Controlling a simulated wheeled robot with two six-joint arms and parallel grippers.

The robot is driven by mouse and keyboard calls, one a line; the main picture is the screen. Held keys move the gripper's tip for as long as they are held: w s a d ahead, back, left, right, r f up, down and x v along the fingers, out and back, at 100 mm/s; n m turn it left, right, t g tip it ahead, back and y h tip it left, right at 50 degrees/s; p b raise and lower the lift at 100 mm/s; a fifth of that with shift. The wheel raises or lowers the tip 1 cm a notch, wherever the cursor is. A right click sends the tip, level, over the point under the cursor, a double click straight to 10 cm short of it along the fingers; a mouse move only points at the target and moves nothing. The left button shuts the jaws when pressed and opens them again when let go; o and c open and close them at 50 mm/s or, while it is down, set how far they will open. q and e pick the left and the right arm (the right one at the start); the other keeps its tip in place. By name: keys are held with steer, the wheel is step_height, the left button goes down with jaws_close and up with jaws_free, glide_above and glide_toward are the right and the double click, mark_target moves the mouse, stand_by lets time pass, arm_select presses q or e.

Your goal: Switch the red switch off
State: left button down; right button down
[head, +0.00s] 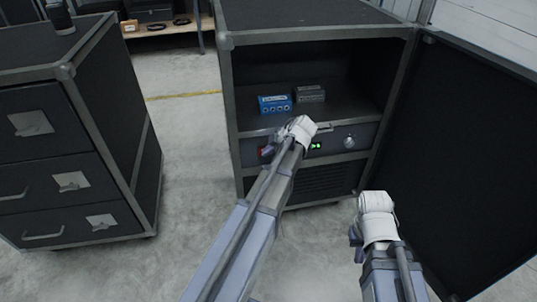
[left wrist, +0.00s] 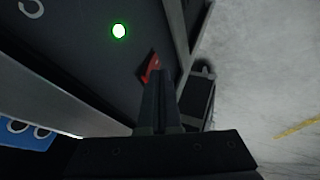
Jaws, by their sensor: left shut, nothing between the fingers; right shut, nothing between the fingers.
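The red switch (head: 263,152) sits on the front panel of the open black cabinet, at the panel's left end. It also shows in the left wrist view (left wrist: 149,67), partly hidden behind my fingers. My left gripper (left wrist: 161,73) is shut and empty, its fingertips right at the switch; I cannot tell whether they touch it. In the head view the left gripper (head: 271,149) is largely hidden by its own wrist. A green light (left wrist: 119,31) is lit on the panel. My right gripper (head: 354,237) is shut and empty, low in front of the cabinet.
A blue box (head: 275,104) and a grey box (head: 310,93) stand on the cabinet shelf (head: 345,108). A knob (head: 349,142) is right of the green display (head: 316,146). The open door (head: 465,150) bounds the right side. A drawer case (head: 75,135) stands left, with bare floor between.

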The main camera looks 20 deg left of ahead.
steer(key=shift+r, duration=0.1)
stand_by(0.4)
steer(key=shift+r, duration=0.1)
steer(key=shift+r+p, duration=0.7)
steer(key=shift+p, duration=0.2)
